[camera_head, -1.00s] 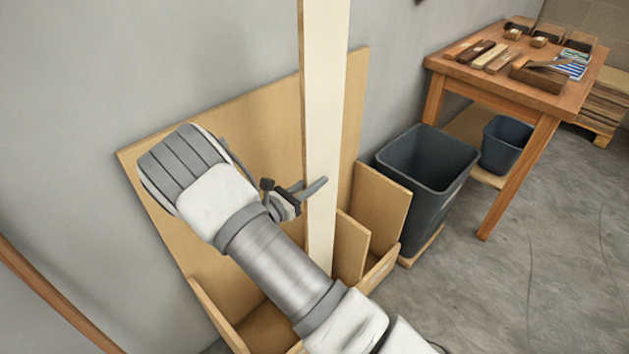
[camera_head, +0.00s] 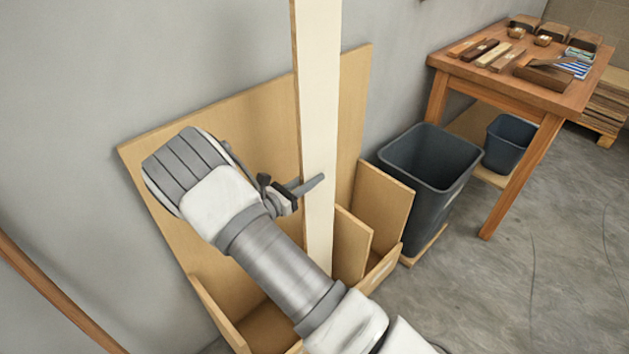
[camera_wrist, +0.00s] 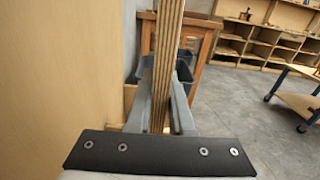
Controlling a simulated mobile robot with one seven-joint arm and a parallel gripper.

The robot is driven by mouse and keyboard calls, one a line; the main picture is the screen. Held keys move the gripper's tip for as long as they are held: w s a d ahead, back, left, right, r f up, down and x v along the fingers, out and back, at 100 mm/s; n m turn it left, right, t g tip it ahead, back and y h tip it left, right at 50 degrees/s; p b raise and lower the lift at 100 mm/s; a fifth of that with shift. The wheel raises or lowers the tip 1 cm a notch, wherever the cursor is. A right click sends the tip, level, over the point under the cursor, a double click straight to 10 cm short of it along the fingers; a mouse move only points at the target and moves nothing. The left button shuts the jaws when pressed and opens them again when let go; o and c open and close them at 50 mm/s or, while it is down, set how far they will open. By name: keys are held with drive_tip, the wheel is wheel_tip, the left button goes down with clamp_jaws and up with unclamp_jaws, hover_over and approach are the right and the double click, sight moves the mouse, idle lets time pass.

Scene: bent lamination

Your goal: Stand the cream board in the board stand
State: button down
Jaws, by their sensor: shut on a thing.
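The cream board (camera_head: 319,110) is tall and narrow and stands nearly upright, leaning slightly left at the top, which is out of frame. My gripper (camera_head: 308,188) is shut on it, one finger showing across its cream face. In the wrist view, the board's striped laminated edge (camera_wrist: 167,65) is between my two fingers (camera_wrist: 160,112). The board stand (camera_head: 250,110) is a plywood box with a tall back panel and upright dividers. The board is in front of the back panel, left of the dividers. Its lower end is hidden behind my arm, so I cannot tell whether it touches the stand's floor.
A grey bin (camera_head: 430,165) stands just right of the stand. A wooden table (camera_head: 520,80) with small blocks and tools is beyond it, with a smaller bin (camera_head: 507,143) beneath. A wooden strip (camera_head: 50,295) leans at the left. The concrete floor (camera_head: 510,290) at right is clear.

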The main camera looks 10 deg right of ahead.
drive_tip(key=shift+w+a+r+b, duration=0.1)
drive_tip(key=shift+w+a+b, duration=0.1)
drive_tip(key=shift+w+a, duration=0.4)
drive_tip(key=shift+w+a+r+b, duration=0.15)
drive_tip(key=shift+w+a, duration=0.1)
drive_tip(key=shift+w, duration=0.5)
drive_tip(key=shift+f, duration=0.1)
drive_tip(key=c, duration=0.7)
unclamp_jaws()
drive_tip(key=shift+f, duration=0.1)
drive_tip(key=p+v, duration=0.2)
drive_tip(key=v, duration=1.5)
drive_tip(key=shift+s+a+p, duration=0.2)
drive_tip(key=shift+a+p, duration=0.05)
drive_tip(key=shift+p, duration=0.15)
